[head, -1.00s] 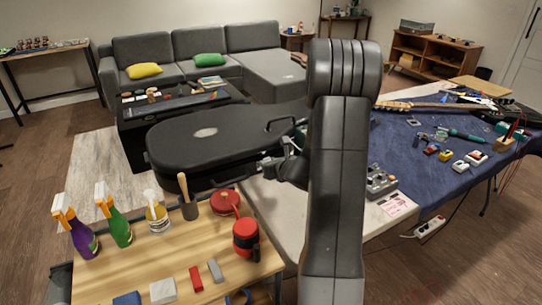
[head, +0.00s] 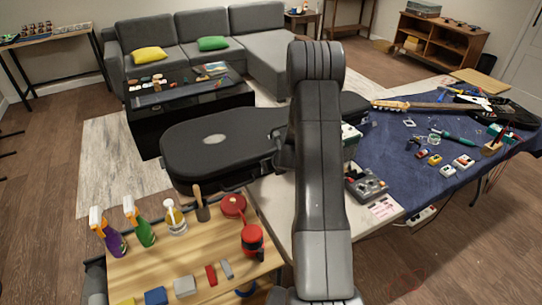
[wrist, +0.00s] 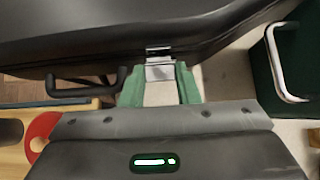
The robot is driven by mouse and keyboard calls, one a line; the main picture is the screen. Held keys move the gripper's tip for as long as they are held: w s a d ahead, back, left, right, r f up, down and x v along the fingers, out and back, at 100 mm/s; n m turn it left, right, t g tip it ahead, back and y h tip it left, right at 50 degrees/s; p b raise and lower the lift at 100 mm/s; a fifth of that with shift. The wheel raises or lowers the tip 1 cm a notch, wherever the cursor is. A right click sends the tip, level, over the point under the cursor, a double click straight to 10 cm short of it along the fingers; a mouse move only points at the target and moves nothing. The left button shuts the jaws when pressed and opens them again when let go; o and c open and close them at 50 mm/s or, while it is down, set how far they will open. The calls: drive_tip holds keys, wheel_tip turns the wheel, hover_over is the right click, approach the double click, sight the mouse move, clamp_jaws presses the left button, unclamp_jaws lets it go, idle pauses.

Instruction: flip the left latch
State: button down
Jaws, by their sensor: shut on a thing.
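The black guitar case (head: 214,150) lies closed beside the white-topped table, with a pale oval badge on its lid. In the wrist view the case's dark side (wrist: 90,45) runs across the top. A small silver latch (wrist: 159,70) sits on that side. My gripper (wrist: 160,90) is at the latch, its two green fingers on either side with the latch's lower plate between their tips. It is shut on the latch. In the head view my arm hides most of the gripper and the latch.
A black handle (wrist: 90,86) sticks out of the case left of my fingers. A dark green box with a metal handle (wrist: 280,65) is at the right. The wooden table (head: 190,262) holds spray bottles, a red container and blocks. A blue-covered table (head: 400,180) holds a guitar and tools.

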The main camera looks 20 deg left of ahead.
drive_tip(key=shift+w+a+r+g+h+p, duration=0.15)
drive_tip(key=shift+w+a+g+h+p, duration=0.2)
drive_tip(key=shift+p, duration=1.4)
drive_tip(key=shift+s+d, duration=0.1)
drive_tip(key=c, duration=1.1)
unclamp_jaws()
drive_tip(key=b+v, duration=0.1)
drive_tip(key=v, duration=1.2)
drive_tip(key=shift+s+d+r, duration=0.2)
drive_tip(key=shift+s+r, duration=0.05)
drive_tip(key=p+x, duration=0.1)
drive_tip(key=x, duration=1.3)
drive_tip(key=shift+r, duration=0.1)
